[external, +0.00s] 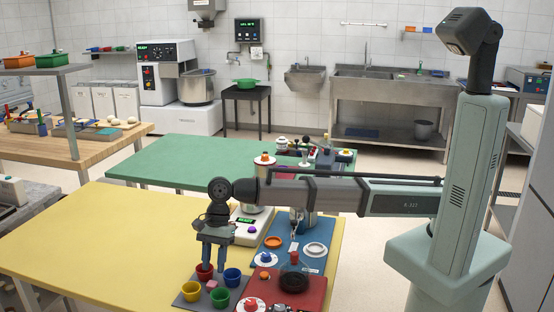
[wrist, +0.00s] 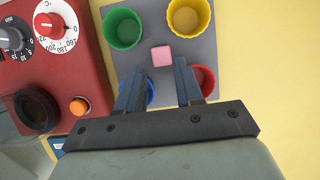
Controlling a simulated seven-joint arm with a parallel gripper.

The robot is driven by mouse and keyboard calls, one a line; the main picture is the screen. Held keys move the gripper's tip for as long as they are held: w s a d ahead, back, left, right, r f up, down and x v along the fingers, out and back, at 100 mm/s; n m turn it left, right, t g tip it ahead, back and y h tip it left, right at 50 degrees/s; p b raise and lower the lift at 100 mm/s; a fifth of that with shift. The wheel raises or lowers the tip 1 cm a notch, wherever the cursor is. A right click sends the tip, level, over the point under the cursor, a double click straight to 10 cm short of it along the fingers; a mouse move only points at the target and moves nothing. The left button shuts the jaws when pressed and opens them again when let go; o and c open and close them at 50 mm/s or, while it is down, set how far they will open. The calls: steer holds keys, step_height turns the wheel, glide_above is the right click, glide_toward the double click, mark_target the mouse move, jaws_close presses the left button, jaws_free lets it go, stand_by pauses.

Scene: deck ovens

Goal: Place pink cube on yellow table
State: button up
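The pink cube (wrist: 161,56) sits on a grey mat (wrist: 150,22) among coloured cups, just ahead of my fingertips in the wrist view. It also shows small in the external view (external: 212,284). The yellow table (external: 85,245) lies under the mat and shows at the right in the wrist view (wrist: 265,60). My gripper (wrist: 161,72) is open, its two blue fingers apart and nothing between them. In the external view my gripper (external: 213,268) points down over the mat.
Around the cube stand a green cup (wrist: 122,28), a yellow cup (wrist: 188,17), a red cup (wrist: 205,80) and a blue cup (wrist: 150,92), partly hidden by my fingers. A red dial panel (wrist: 75,60) is close by. The table's left part is bare.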

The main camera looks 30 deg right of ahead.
mark_target(211, 284)
steer(key=shift+x, duration=2.65)
steer(key=shift+a, duration=0.15)
steer(key=shift+c, duration=0.3)
jaws_close()
